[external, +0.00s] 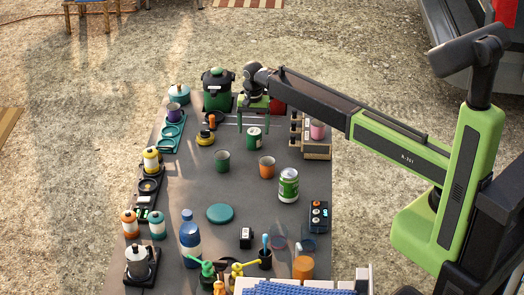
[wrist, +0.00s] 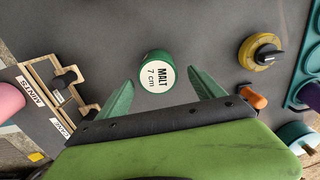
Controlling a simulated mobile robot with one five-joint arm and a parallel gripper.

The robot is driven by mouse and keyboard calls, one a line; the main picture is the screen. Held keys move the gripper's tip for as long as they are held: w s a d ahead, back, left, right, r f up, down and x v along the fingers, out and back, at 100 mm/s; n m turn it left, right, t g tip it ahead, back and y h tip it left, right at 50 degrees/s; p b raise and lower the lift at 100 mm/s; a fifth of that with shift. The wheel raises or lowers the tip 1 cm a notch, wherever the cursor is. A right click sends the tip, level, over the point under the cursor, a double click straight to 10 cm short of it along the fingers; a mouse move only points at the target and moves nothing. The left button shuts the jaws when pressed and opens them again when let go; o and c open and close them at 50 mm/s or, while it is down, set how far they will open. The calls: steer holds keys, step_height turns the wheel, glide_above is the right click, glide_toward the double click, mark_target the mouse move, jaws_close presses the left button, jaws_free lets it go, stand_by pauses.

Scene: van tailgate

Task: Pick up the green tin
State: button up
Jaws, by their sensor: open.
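A small green tin (wrist: 157,72) with a round white top reading "MALT 7 cm" stands upright on the dark surface in the wrist view. In the external view the green tin (external: 254,138) stands toward the far end of the surface. My gripper (external: 254,128) is above it, pointing down, with its fingers apart. In the wrist view the green fingertips of my gripper (wrist: 160,78) lie to either side of the tin, with nothing held. I cannot tell how far the tips are above it.
A green cup (external: 222,161), an orange-brown cup (external: 267,167) and a green-and-white can (external: 288,186) stand nearer the camera. A yellow-and-black knob-like item (wrist: 260,52) and a wooden rack (wrist: 62,90) flank the tin. A dark green pot (external: 217,92) stands behind.

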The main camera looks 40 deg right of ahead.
mark_target(254, 138)
steer(key=f+b, duration=0.5)
steer(key=shift+s+a+f, duration=0.15)
steer(key=shift+s+f, duration=0.05)
steer(key=shift+s, duration=0.1)
steer(key=shift+r, duration=0.15)
steer(key=shift+c, duration=0.4)
steer(key=c, duration=1.5)
